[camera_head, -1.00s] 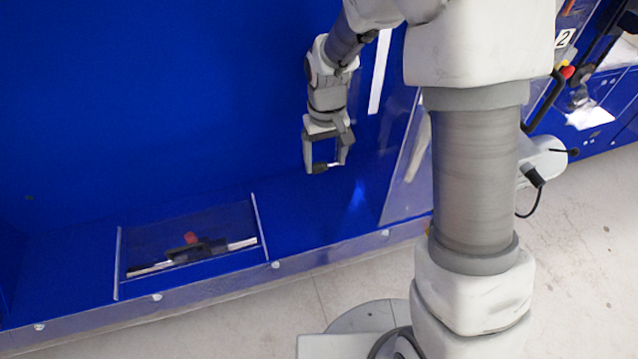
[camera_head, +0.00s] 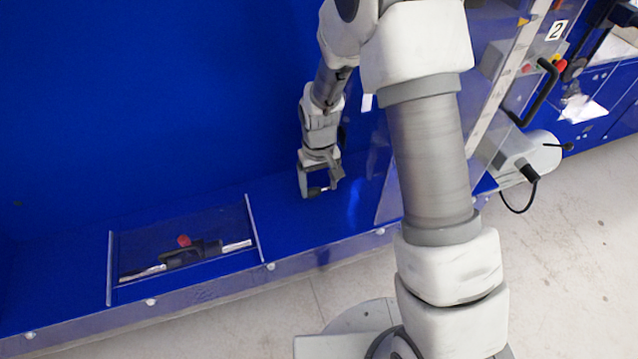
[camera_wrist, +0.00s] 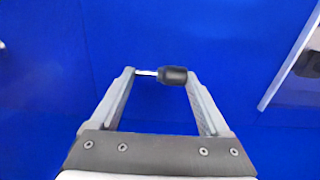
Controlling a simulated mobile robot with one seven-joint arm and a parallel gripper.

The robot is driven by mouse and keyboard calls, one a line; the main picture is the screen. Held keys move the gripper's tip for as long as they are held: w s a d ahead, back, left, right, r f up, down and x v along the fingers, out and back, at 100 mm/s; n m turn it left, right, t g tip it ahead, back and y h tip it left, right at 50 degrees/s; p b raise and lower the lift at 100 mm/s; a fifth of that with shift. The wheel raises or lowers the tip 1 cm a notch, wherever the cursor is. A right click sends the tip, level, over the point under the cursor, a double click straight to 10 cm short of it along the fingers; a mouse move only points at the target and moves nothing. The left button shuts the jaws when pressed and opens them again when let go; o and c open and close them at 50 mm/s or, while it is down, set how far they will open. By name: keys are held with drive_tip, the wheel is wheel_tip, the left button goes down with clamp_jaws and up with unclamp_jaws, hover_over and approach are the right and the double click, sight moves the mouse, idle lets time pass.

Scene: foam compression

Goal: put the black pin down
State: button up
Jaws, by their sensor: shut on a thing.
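The black pin (camera_wrist: 173,76) has a dark, rounded head and a thin, light metal shaft. In the wrist view it lies crosswise between the fingertips of my gripper (camera_wrist: 160,76), with its head at the right finger and its shaft at the left one. My gripper is shut on it. In the head view my gripper (camera_head: 318,192) points down over the blue surface (camera_head: 320,225), and the pin (camera_head: 314,191) shows small and dark between the fingers. I cannot tell whether the pin touches the surface.
A clear panel (camera_head: 392,195) stands to the right of my gripper. The blue surface between them looks free.

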drive_tip(key=shift+f, duration=0.2)
drive_tip(key=o, duration=1.4)
drive_tip(key=shift+r, duration=0.15)
wheel_tip(320, 180, up, 12)
drive_tip(key=p, duration=0.1)
